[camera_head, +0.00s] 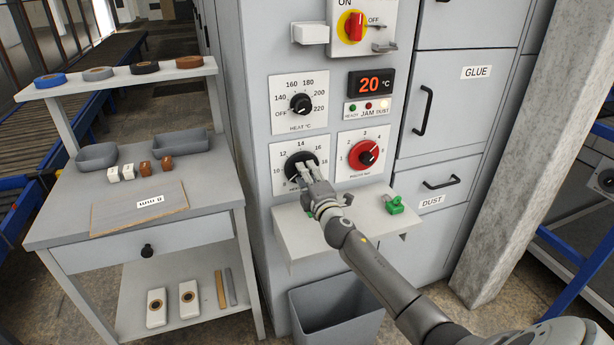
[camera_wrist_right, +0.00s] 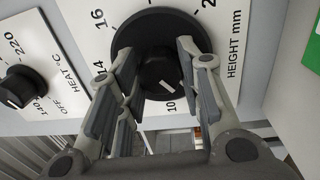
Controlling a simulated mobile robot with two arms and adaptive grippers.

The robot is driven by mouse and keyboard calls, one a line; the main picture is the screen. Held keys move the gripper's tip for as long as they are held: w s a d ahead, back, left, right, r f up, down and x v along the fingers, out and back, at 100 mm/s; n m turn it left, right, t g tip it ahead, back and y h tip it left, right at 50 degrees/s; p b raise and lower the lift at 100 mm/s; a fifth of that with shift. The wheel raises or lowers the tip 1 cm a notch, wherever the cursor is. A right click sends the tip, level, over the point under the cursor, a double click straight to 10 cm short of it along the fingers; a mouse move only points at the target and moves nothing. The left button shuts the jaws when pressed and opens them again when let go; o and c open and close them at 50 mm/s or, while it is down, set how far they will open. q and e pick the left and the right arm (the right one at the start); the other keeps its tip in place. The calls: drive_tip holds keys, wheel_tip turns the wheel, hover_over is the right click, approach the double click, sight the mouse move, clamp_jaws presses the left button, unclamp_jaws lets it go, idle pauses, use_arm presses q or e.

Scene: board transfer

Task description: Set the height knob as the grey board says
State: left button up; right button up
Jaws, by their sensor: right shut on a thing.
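The height knob (camera_head: 299,166) is a large black dial on the grey machine's front, with a white scale plate around it. My right gripper (camera_head: 305,178) is at it, its fingers shut on the knob from two sides. In the right wrist view the knob (camera_wrist_right: 158,72) sits between the fingers (camera_wrist_right: 165,85); its short white mark slants, and the exact number it points to is unclear. A flat grey-brown board (camera_head: 120,214) lies on the side table with a white label (camera_head: 163,200) that appears upside down, ending in "mm"; its number is hard to read. My left gripper is not in view.
A heat knob (camera_head: 301,103) sits above and a red-ringed knob (camera_head: 366,154) to the right. A grey shelf (camera_head: 290,232) with a green item (camera_head: 394,205) juts out below; a bin (camera_head: 338,308) stands underneath.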

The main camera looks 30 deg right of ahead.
drive_tip(key=shift+n, duration=0.7)
drive_tip(key=shift+f+n, duration=0.1)
drive_tip(key=shift+n, duration=0.2)
drive_tip(key=o, duration=1)
drive_tip(key=shift+o, duration=0.2)
drive_tip(key=v, duration=1.2)
